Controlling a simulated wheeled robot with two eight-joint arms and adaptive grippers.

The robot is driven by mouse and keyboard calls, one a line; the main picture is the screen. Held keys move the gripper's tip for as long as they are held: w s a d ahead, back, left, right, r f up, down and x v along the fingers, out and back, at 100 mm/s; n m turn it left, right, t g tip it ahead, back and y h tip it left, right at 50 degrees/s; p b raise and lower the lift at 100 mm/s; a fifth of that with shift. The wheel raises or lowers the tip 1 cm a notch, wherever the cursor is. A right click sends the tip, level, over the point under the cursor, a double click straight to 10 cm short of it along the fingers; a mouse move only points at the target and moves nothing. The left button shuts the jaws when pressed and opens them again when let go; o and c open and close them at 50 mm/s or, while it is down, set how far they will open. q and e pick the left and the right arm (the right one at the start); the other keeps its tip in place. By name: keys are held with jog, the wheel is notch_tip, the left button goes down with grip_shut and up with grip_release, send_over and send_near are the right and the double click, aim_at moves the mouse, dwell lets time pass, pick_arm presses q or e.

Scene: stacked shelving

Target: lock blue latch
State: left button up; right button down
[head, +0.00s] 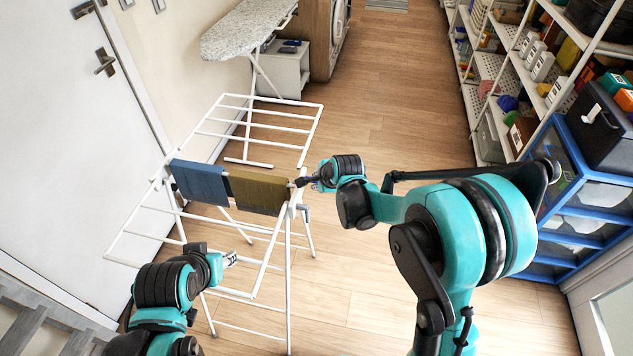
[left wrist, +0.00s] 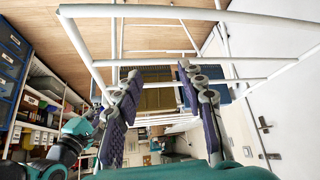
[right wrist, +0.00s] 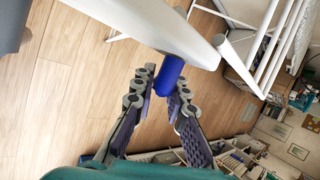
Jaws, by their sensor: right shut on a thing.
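The blue latch (right wrist: 171,74) is a short blue cylinder at the end of a white bar of the white drying rack (head: 289,226). In the right wrist view my right gripper (right wrist: 164,88) has its fingers on either side of the latch, shut on it. In the head view my right gripper (head: 308,181) is at the rack's right end beside the towels, and the latch is hidden there. My left gripper (head: 231,258) is low at the rack's front side. Its fingers are spread and empty in the left wrist view (left wrist: 158,80).
A blue towel (head: 199,183) and an olive towel (head: 258,191) hang on the rack. A white door (head: 70,150) is at left, with an ironing board (head: 245,28) behind. Loaded shelves (head: 515,75) and a blue drawer unit (head: 565,190) stand at right. The wooden floor between is clear.

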jog(key=c, duration=1.6)
grip_release()
jog(key=shift+o, duration=0.2)
jog(key=v, duration=1.2)
